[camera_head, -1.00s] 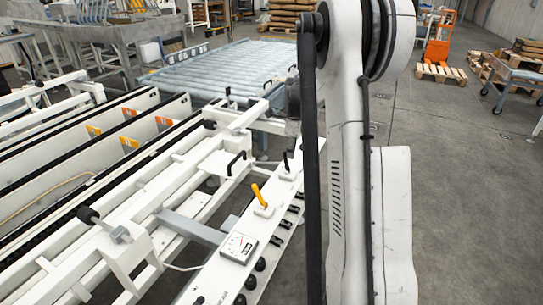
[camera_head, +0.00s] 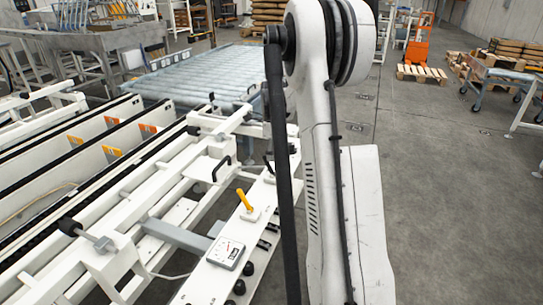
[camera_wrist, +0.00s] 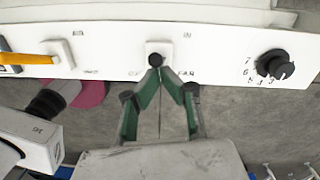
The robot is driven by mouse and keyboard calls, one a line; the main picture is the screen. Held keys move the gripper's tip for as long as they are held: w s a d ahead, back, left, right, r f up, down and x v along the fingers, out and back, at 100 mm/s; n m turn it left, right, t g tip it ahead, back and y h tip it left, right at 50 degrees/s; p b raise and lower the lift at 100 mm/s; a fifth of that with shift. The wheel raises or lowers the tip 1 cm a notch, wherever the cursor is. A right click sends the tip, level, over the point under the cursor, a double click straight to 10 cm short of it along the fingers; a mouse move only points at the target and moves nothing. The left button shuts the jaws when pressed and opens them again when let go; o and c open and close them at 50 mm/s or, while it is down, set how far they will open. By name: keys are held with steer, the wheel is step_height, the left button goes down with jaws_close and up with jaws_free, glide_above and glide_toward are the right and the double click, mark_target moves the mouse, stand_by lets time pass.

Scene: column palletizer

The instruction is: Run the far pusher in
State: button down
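In the wrist view a white control panel (camera_wrist: 110,60) crosses the top. A black-knobbed lever (camera_wrist: 155,60) stands on it, with "IN" printed above right and "FAR" below right. My gripper (camera_wrist: 160,76) has its green fingers drawn together, tips right at the knob; whether they touch or pinch it cannot be told. In the head view the panel (camera_head: 212,281) and black lever (camera_head: 268,165) stand left of my arm, which hides the gripper. White pusher frames with black ends lie left of the panel, a farther one (camera_head: 193,130) and a nearer one (camera_head: 68,227).
A yellow lever (camera_wrist: 28,59) and a numbered black dial (camera_wrist: 274,64) flank the black-knobbed lever. A gauge (camera_head: 225,252) sits on the panel. A roller conveyor (camera_head: 195,75) lies behind. Open grey floor (camera_head: 440,190) is at right, with pallets beyond.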

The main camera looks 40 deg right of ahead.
steer(key=shift+w+a, duration=0.1)
steer(key=shift+w, duration=0.05)
step_height(320, 180, up, 12)
steer(key=s+d+p, duration=0.1)
steer(key=d+p, duration=0.1)
steer(key=shift+f+p, duration=0.2)
steer(key=shift+p, duration=0.15)
steer(key=shift+s, duration=0.1)
stand_by(0.4)
